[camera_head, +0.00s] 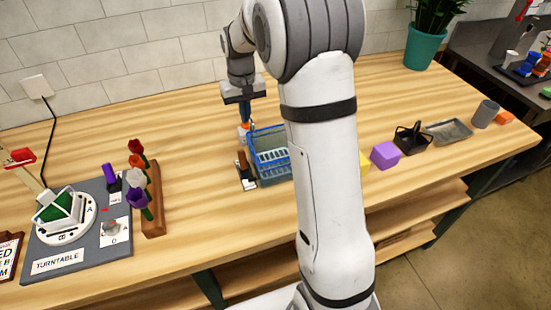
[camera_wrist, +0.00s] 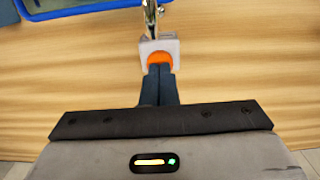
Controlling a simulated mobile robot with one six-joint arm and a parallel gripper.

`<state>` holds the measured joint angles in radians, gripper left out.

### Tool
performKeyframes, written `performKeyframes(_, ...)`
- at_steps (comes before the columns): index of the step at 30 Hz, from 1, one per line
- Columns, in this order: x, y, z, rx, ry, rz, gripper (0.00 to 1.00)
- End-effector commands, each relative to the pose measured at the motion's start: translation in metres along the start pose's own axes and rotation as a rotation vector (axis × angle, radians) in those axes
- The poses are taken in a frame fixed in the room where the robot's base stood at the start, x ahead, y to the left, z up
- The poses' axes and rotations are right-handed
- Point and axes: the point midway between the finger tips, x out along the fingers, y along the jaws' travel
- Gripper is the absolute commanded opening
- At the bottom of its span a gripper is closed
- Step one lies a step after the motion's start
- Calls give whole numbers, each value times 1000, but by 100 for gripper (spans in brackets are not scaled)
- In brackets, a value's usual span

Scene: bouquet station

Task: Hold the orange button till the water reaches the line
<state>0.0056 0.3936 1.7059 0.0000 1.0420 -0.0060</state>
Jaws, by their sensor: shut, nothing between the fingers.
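The orange button (camera_wrist: 159,58) sits in a pale housing (camera_wrist: 173,46) below a metal spout (camera_wrist: 151,14) in the wrist view. My gripper (camera_wrist: 160,72) is shut and empty, its fingertips at the button's near edge and overlapping it; I cannot tell whether the button is pressed in. In the head view my gripper (camera_head: 245,122) points down beside a clear blue-rimmed basin (camera_head: 268,180), which my arm partly hides. A corner of the basin also shows in the wrist view (camera_wrist: 75,10). The water level and the line cannot be made out.
Left are a turntable station (camera_head: 85,250) and a wooden rack (camera_head: 153,222) with several flowers. Right of my arm are a purple block (camera_head: 385,155), a black holder (camera_head: 410,140), a grey tray (camera_head: 447,131) and a grey cup (camera_head: 485,114).

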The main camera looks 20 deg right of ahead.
Motion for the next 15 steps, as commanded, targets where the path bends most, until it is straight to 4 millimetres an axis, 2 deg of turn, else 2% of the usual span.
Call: performKeyframes(15, 17, 0, 0, 0, -1, 0, 0)
